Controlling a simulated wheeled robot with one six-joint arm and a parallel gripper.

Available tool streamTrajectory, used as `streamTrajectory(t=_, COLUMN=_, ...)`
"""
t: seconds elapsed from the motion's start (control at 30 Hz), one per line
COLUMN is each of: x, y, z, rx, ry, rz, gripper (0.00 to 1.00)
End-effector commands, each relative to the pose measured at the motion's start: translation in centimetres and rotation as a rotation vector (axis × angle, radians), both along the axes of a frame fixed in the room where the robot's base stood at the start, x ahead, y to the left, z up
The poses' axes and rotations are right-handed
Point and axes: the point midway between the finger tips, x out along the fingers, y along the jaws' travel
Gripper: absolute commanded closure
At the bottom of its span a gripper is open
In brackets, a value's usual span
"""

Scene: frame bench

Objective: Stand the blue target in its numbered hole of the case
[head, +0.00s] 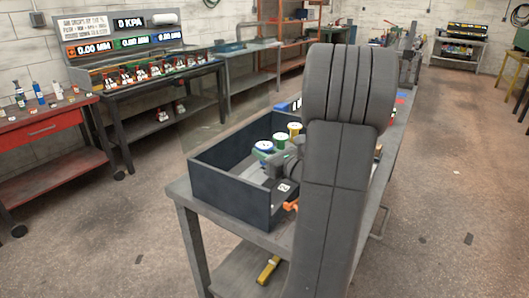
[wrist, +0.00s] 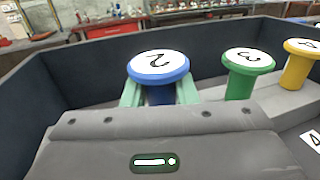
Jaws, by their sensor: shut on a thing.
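The blue target (wrist: 158,66) has a white top marked 2 and stands upright between the pale green fingers of my gripper (wrist: 160,94) in the wrist view. The fingers are shut on its stem below the wide cap. In the head view the blue target (head: 263,147) shows inside the dark case (head: 232,192), at the left end of a row of targets. My wrist hides its lower end, so I cannot tell whether it is in a hole. The case's dark wall (wrist: 75,62) rises behind it in the wrist view.
A green target (wrist: 247,66) marked 3 and a yellow target (wrist: 298,62) stand to the right on a grey step. An orange thing (head: 290,206) is by the case's near side. My arm hides the bench's middle.

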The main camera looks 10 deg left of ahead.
Motion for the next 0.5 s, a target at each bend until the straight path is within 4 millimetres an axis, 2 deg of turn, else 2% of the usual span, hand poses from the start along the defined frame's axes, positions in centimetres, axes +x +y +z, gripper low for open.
streamTrajectory(t=0.5, x=0.0, y=0.0, z=-1.4, rx=0.001, ry=0.001, rz=0.000, gripper=0.98)
